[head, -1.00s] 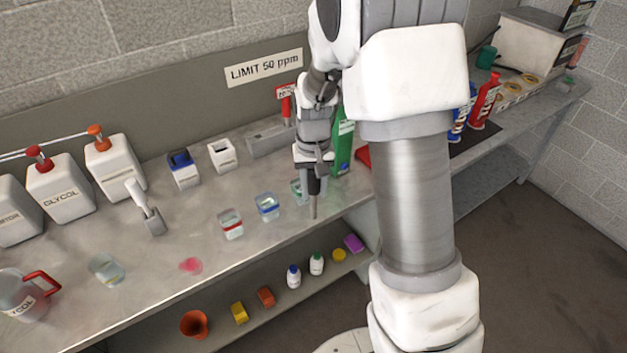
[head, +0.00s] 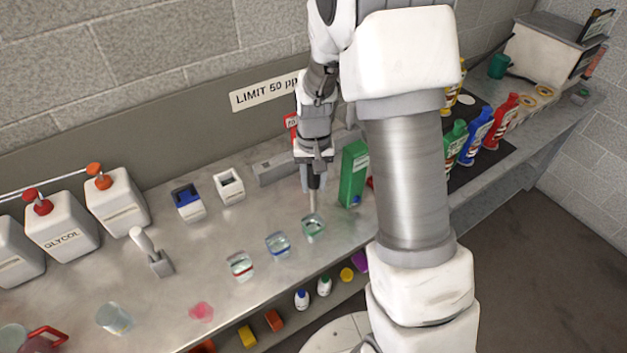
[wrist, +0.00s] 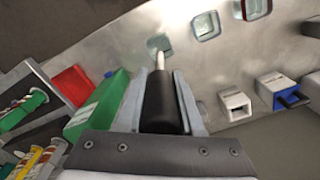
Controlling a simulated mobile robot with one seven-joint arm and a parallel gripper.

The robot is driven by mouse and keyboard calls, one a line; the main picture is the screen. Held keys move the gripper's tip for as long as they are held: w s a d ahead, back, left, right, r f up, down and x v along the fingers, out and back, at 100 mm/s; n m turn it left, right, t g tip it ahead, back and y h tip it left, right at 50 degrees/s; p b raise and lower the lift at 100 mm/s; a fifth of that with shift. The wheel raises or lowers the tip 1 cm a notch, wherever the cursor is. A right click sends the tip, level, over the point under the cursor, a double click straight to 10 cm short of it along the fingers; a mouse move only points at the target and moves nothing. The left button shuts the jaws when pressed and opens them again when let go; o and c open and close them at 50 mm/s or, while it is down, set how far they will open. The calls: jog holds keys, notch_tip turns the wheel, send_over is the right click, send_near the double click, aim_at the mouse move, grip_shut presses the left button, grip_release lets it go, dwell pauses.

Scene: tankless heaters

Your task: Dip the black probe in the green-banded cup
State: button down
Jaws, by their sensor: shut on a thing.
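My gripper (head: 313,182) is shut on the black probe (wrist: 160,104), which points down with a thin pale metal rod (wrist: 160,61). The green-banded cup (head: 313,229) is a small clear cup on the bench. In the head view the rod's lower end meets the cup's back rim. In the wrist view the rod's end overlaps the cup (wrist: 158,44). I cannot tell whether the tip is inside it or just above or behind. The blue-banded cup (head: 278,245) and red-banded cup (head: 240,267) stand in a row to its left.
A green box (head: 353,174) stands close to the right of my gripper. A blue-topped white holder (head: 188,203) and a white holder (head: 229,186) stand behind the cups. Several bottles stand on a dark mat (head: 478,170) at right. The bench front is clear near the cups.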

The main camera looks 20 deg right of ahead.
aim_at(313, 210)
jog(key=shift+w+f, duration=0.1)
jog(key=shift+w, duration=0.1)
jog(key=shift+f+b, duration=3.75)
jog(key=shift+f, duration=1.15)
jog(key=shift+f+b, duration=0.65)
jog(key=shift+f, duration=0.15)
jog(key=shift+r, duration=0.1)
notch_tip(313, 210, up, 10)
jog(key=p, duration=0.7)
